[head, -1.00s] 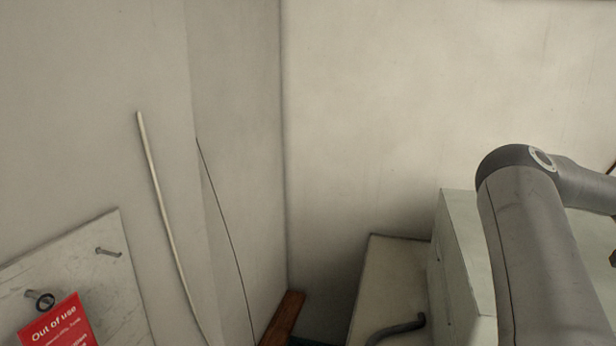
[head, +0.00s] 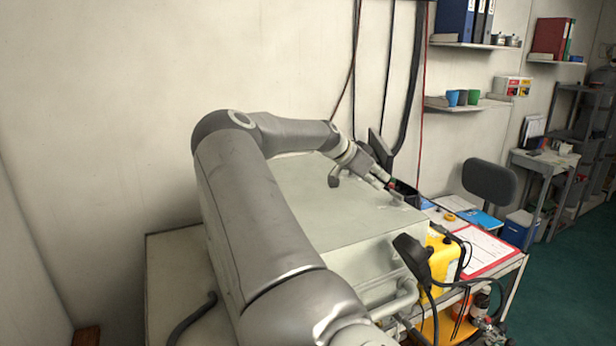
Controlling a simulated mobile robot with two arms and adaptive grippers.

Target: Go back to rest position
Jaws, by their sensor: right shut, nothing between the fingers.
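My right arm rises from the bottom of the head view, bends at the elbow and reaches over a pale grey-green metal cabinet (head: 325,235). My right gripper (head: 386,181) is at the arm's far end, above the cabinet's back right part, shut with nothing held. It looks small and partly blends with dark items behind it. I cannot tell whether it touches anything. My left gripper is not in view.
Right of the cabinet are a yellow case (head: 439,262) and a table with a red clipboard (head: 490,250). A dark chair (head: 489,182), wall shelves (head: 470,44) and a side desk (head: 545,160) stand farther back. Green floor (head: 575,285) is clear at the right.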

